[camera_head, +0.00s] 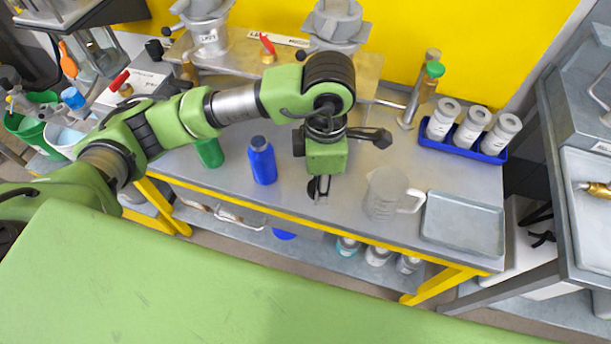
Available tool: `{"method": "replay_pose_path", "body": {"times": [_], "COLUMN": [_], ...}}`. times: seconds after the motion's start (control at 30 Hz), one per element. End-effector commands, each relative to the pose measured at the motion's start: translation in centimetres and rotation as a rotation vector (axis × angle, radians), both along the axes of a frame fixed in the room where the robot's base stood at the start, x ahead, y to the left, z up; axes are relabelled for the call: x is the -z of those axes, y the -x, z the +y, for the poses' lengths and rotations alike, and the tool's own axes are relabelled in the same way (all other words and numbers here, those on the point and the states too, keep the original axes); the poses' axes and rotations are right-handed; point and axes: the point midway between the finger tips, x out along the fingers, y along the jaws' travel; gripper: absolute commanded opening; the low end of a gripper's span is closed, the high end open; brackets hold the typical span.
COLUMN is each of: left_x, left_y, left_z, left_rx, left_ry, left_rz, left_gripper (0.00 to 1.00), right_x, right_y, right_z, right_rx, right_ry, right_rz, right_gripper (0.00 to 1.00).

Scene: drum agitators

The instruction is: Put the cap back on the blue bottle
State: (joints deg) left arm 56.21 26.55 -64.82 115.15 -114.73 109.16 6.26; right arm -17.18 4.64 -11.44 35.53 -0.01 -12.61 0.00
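The blue bottle (262,164) stands upright on the grey workbench (345,215), left of the middle. Its top (259,142) looks dark grey; I cannot tell whether this is a cap or a bare neck. I cannot make out a separate loose cap. My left arm reaches in from the left above and behind the bottle. My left gripper (319,189) points down over the bench, to the right of the bottle and apart from it. Its fingers are small and dark; whether they are open or hold something is unclear. My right gripper is out of view.
A green bottle (209,153) stands left of the blue one, partly under my arm. A clear jug (384,196) and a shallow metal tray (463,223) lie to the right. White bottles sit in a blue holder (462,149). The bench's yellow front edge is close.

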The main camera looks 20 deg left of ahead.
Motion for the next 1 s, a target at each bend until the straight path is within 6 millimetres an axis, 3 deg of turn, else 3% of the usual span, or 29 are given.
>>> {"method": "replay_pose_path", "body": {"times": [0.1,0.3,0.77,0.83,1.0], "left_x": [-1.0,-2.2,-2.5,-2.5,-2.5], "left_y": [1.6,3.3,3.8,3.8,3.8], "left_z": [-2.0,-3.7,-4.2,-4.2,-4.2], "left_rx": [0.005,0.000,-0.003,-0.003,0.000], "left_ry": [0.003,0.001,0.000,0.000,0.000], "left_rz": [-0.004,-0.003,-0.001,-0.001,-0.001], "left_gripper": [0.24,0.24,0.24,0.24,0.24], "right_x": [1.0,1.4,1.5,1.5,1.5], "right_y": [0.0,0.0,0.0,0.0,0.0], "right_z": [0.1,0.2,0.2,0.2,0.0], "right_rx": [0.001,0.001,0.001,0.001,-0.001], "right_ry": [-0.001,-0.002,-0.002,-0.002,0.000], "right_rz": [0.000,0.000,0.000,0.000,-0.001], "right_gripper": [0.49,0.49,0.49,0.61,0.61]}}
